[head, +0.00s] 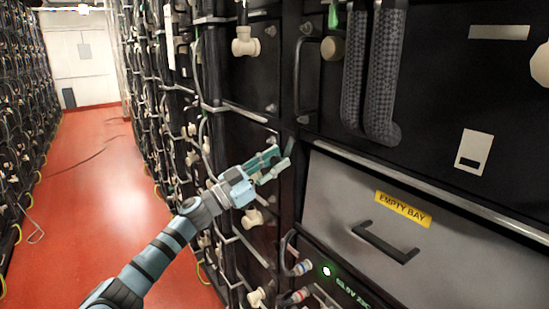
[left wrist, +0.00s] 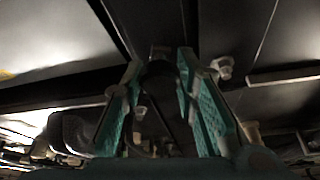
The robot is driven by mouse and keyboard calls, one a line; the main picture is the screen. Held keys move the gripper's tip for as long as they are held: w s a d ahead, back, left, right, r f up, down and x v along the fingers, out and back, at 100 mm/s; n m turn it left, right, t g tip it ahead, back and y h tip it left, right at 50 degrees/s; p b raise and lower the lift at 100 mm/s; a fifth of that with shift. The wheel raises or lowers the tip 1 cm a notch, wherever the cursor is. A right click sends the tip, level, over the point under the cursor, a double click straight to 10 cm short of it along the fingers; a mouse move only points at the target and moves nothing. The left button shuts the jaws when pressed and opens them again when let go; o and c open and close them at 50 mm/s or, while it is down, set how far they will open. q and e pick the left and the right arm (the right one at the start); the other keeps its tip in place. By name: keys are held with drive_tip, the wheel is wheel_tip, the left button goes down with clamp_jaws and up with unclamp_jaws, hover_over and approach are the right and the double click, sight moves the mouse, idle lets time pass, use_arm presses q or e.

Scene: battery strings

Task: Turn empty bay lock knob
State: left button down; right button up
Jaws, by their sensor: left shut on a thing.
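The empty bay is a grey panel (head: 340,195) with a yellow "EMPTY BAY" label (head: 403,208) and a black handle (head: 385,243). My left gripper (head: 281,160) reaches to the dark post at the upper left of this panel. Its teal fingers are closed around a small dark part, which I take to be the lock knob; it shows between the fingers in the left wrist view (left wrist: 163,88). The fingers hide most of the knob, and its turn angle cannot be read. My right gripper is not in view.
Black battery racks with cables and cream caps (head: 245,42) stand behind my left arm. Two thick braided cables (head: 383,75) hang above the bay. The red aisle floor (head: 95,200) at left is mostly clear.

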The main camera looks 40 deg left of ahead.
use_arm(q)
drive_tip(key=m+g+h+p, duration=0.1)
drive_tip(key=m, duration=0.3)
drive_tip(key=shift+h, duration=0.3)
drive_tip(key=m+g+h+p, duration=0.1)
drive_tip(key=m, duration=0.2)
drive_tip(key=shift+m+g, duration=0.3)
drive_tip(key=shift+m, duration=0.1)
drive_tip(key=m+g, duration=0.1)
drive_tip(key=m, duration=0.3)
drive_tip(key=shift+g+h+p, duration=0.35)
drive_tip(key=shift+g+h, duration=0.05)
drive_tip(key=shift+f+m+g+p, duration=0.1)
drive_tip(key=shift+m+g+p, duration=0.55)
drive_tip(key=shift+m, duration=1.65)
drive_tip(key=shift+g, duration=0.25)
drive_tip(key=c, duration=1.2)
unclamp_jaws()
drive_tip(key=shift+c, duration=0.2)
